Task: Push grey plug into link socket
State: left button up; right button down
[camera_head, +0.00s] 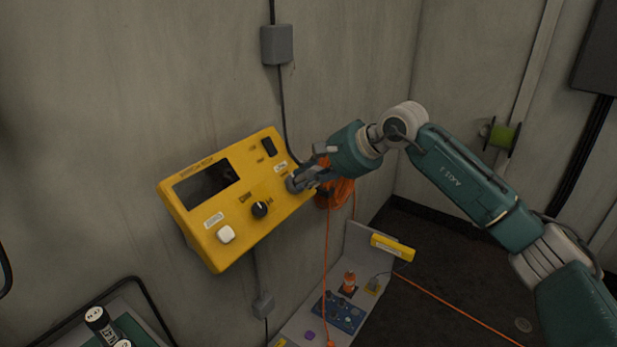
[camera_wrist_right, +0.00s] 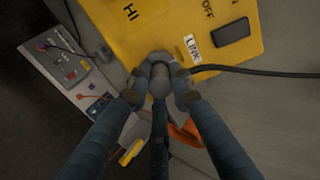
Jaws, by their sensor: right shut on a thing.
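The yellow console (camera_head: 215,235) is fixed to the wall. It also shows at the top of the wrist view (camera_wrist_right: 120,40). Its LINK label (camera_wrist_right: 192,46) is beside a round grey piece at the console's edge, probably the link socket (camera_wrist_right: 157,57). My right gripper (camera_head: 308,180) is shut on the grey plug (camera_wrist_right: 160,80), right at that edge of the console. The fingers hide part of the plug and socket, so I cannot tell how deep the plug sits. My left gripper is in neither view.
A black cable (camera_head: 283,115) hangs from a grey wall box (camera_head: 277,45) to the console beside the gripper. An orange object (camera_head: 335,193) and orange cord are just behind the gripper. A grey panel with small devices (camera_head: 300,325) stands below. Dark floor lies to the right.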

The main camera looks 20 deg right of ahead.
dwell(0.5)
jog(key=c, duration=1.5)
grip_release()
jog(key=shift+o, duration=0.2)
jog(key=v, duration=1.2)
jog(key=shift+a, duration=0.15)
